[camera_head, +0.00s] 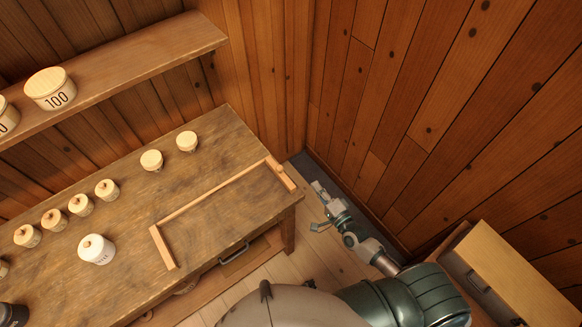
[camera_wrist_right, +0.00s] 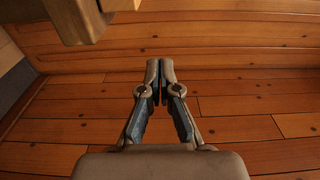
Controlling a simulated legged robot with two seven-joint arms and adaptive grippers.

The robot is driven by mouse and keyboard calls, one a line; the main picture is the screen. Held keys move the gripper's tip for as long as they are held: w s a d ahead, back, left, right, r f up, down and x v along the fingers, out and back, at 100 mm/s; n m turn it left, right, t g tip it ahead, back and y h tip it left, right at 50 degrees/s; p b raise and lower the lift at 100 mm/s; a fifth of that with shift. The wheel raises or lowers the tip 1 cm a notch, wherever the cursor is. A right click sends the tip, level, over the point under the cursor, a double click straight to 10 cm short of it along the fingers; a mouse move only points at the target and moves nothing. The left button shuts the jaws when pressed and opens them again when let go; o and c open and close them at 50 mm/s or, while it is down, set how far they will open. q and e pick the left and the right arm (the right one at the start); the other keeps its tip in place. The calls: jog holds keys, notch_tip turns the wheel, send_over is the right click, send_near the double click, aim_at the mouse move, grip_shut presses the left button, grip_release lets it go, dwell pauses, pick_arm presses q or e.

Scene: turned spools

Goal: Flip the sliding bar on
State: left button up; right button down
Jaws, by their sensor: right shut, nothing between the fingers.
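A long thin wooden bar (camera_head: 215,190) lies along the right part of the wooden table top (camera_head: 130,225). It has a short wooden piece at its near left end (camera_head: 163,247) and a small block at its far right end (camera_head: 281,173). I cannot tell which part slides. My right gripper (camera_head: 321,205) is off the table's right end, over the floor and apart from the bar. In the right wrist view its fingers (camera_wrist_right: 160,72) are together with nothing between them. My left gripper is not in view.
Several small lidded pots (camera_head: 107,189) and a larger white jar (camera_head: 96,249) stand on the table. A shelf (camera_head: 130,65) with a pot marked 100 (camera_head: 50,90) hangs behind. A drawer with a handle (camera_head: 234,252) is under the table. Plank walls (camera_head: 430,110) close the right side.

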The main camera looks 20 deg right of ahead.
aim_at(280, 173)
jog(key=shift+a, duration=0.1)
jog(key=w+a, duration=0.2)
jog(key=w, duration=0.1)
jog(key=w+a+p, duration=0.1)
jog(key=w+a, duration=0.1)
jog(key=w, duration=0.1)
jog(key=w+a+p, duration=0.1)
jog(key=w+a, duration=0.1)
jog(key=w, duration=0.1)
jog(key=shift+w+r, duration=0.1)
jog(key=shift+w, duration=0.2)
jog(key=shift+a, duration=0.45)
